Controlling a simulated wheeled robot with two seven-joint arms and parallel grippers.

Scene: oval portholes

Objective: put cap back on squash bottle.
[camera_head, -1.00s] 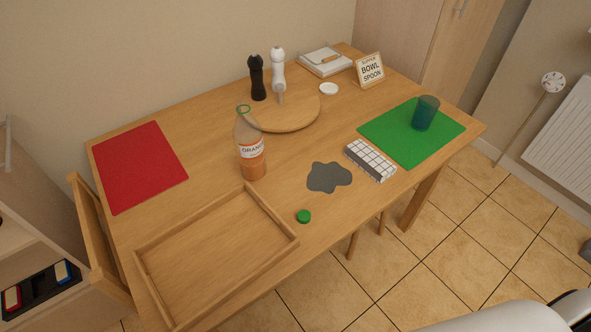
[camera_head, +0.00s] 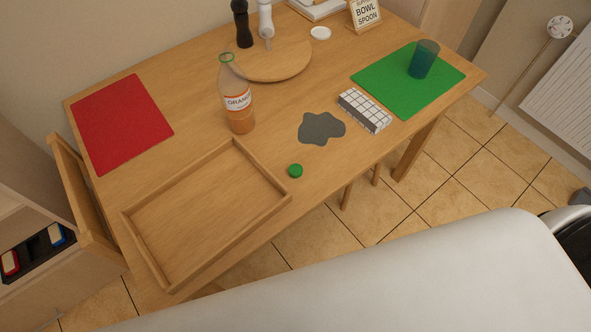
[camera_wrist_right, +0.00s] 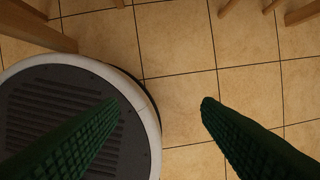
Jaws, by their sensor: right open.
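The squash bottle (camera_head: 237,98) stands upright on the table, with an orange label, orange liquid low inside and an open-looking neck with a green ring. The green cap (camera_head: 295,171) lies on the table near its front edge, right of the wooden tray. My right gripper (camera_wrist_right: 160,104) shows in the right wrist view with its two green ridged fingers apart and nothing between them. It is over the tiled floor, with my round base at the left. My left gripper is not in view.
A wooden tray (camera_head: 131,222) fills the table's front left. A grey patch (camera_head: 320,128) and a checkered box (camera_head: 364,111) lie right of the bottle. A teal cup (camera_head: 423,59) is on a green mat (camera_head: 385,83). A red mat (camera_head: 122,122) lies left.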

